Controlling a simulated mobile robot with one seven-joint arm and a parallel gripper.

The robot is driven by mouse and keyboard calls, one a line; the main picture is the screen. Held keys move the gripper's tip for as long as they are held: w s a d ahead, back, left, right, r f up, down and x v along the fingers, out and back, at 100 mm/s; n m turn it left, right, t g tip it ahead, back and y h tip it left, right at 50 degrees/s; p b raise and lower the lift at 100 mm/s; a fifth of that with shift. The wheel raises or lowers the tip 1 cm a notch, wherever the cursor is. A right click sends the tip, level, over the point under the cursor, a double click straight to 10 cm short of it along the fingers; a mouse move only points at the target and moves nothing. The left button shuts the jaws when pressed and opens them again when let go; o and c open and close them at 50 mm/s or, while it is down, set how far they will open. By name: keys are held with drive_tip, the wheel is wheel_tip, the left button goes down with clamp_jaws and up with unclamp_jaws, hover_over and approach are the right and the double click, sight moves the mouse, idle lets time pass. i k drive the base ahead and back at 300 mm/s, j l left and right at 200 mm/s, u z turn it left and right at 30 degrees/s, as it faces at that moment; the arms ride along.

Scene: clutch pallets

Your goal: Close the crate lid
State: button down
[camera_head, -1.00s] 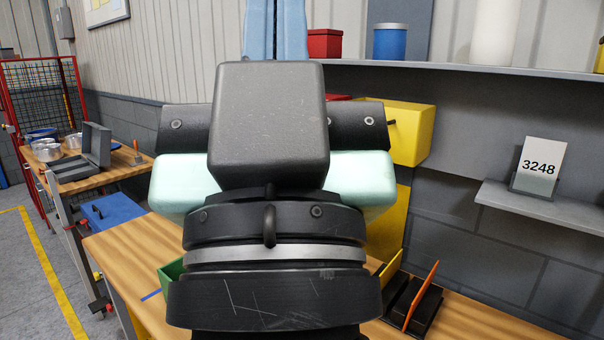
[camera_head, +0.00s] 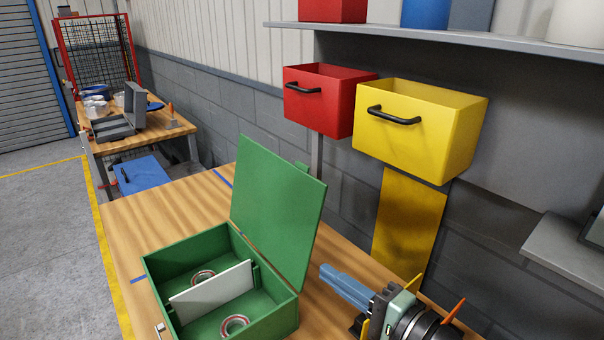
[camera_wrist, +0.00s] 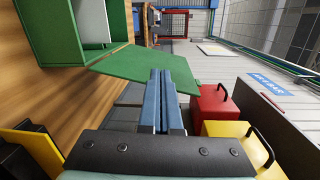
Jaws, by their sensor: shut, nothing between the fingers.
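The green crate (camera_head: 288,318) stands on the wooden bench in the head view, with its lid (camera_head: 280,195) open and standing up from the hinge side, tilted slightly back toward the wall. Inside are a white divider (camera_head: 212,290) and two ring-shaped parts (camera_head: 203,277) (camera_head: 234,325). My gripper (camera_head: 326,273) is low behind the lid, on the wall side, its blue fingers shut and empty. In the wrist view the fingers (camera_wrist: 162,76) point toward the green lid (camera_wrist: 140,68) and overlap it. I cannot tell whether they touch it. Part of the crate (camera_wrist: 58,22) shows at upper left.
A red bin (camera_head: 322,115) and a yellow bin (camera_head: 415,135) hang on the wall beyond my gripper. A grey shelf (camera_head: 450,38) runs above them. Another bench with a grey case (camera_head: 128,115) stands at the back left. The floor (camera_head: 45,220) at left is clear.

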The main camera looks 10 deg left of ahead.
sight(277, 203)
drive_tip(key=i+j, duration=0.1)
drive_tip(key=i, duration=0.85)
